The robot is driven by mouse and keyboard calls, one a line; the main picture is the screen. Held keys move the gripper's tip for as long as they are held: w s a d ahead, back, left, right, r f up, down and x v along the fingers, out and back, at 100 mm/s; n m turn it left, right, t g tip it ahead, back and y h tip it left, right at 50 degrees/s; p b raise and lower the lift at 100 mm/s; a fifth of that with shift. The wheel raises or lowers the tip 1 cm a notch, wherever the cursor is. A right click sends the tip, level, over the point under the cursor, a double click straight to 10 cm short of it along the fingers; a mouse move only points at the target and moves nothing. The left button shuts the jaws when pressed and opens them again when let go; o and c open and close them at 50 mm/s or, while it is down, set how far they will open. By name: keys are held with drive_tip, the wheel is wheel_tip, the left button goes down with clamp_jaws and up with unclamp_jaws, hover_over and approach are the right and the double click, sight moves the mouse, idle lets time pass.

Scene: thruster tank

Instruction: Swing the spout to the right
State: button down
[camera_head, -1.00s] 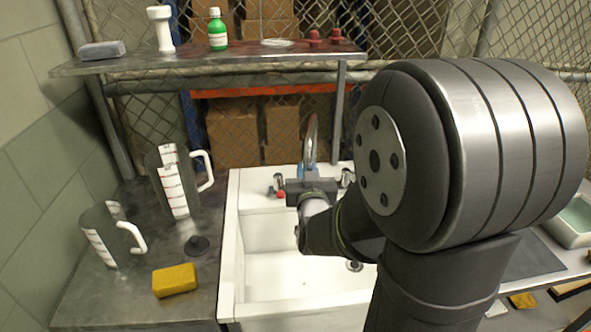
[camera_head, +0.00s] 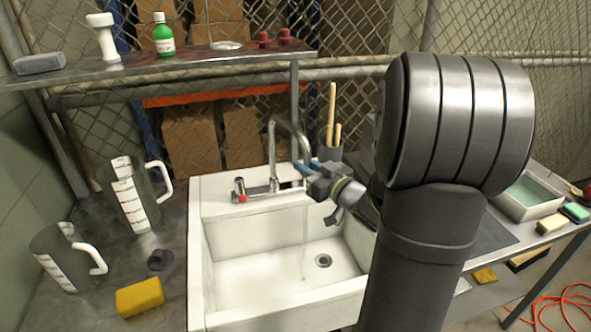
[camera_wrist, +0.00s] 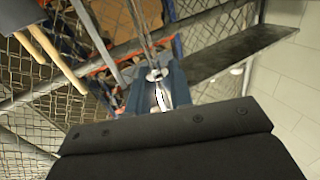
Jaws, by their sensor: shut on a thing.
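The chrome spout (camera_head: 272,150) rises from the faucet at the back of the white sink (camera_head: 197,262). It arches over, with its free end toward the right. My gripper (camera_head: 307,168) has its blue fingers shut on the free end of the spout. In the wrist view the spout (camera_wrist: 139,25) runs down between the blue fingers of my gripper (camera_wrist: 158,92). A thin stream of water (camera_head: 304,235) falls into the basin. The right faucet handle is hidden behind my gripper; the left one with a red mark (camera_head: 240,190) shows.
A dark holder (camera_head: 328,152) with wooden sticks stands close behind my gripper. Measuring jugs (camera_head: 133,205) and a yellow sponge (camera_head: 140,296) are on the left counter. A metal shelf (camera_head: 190,62) hangs above at the left. A tray (camera_head: 530,198) stands at the right.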

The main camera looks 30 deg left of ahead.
drive_tip(key=w+d+n+g+y, duration=0.1)
drive_tip(key=w+d+n+g, duration=0.2)
drive_tip(key=w, duration=0.6)
drive_tip(key=shift+r+n+g, duration=0.2)
drive_tip(key=shift+n+g, duration=0.1)
drive_tip(key=shift+g, duration=0.9)
drive_tip(key=c, duration=1.3)
unclamp_jaws()
drive_tip(key=shift+c, duration=0.2)
drive_tip(key=shift+f, duration=0.1)
drive_tip(key=shift+d, duration=0.1)
drive_tip(key=s+d, duration=0.1)
drive_tip(key=d, duration=1.6)
drive_tip(key=shift+d, duration=0.15)
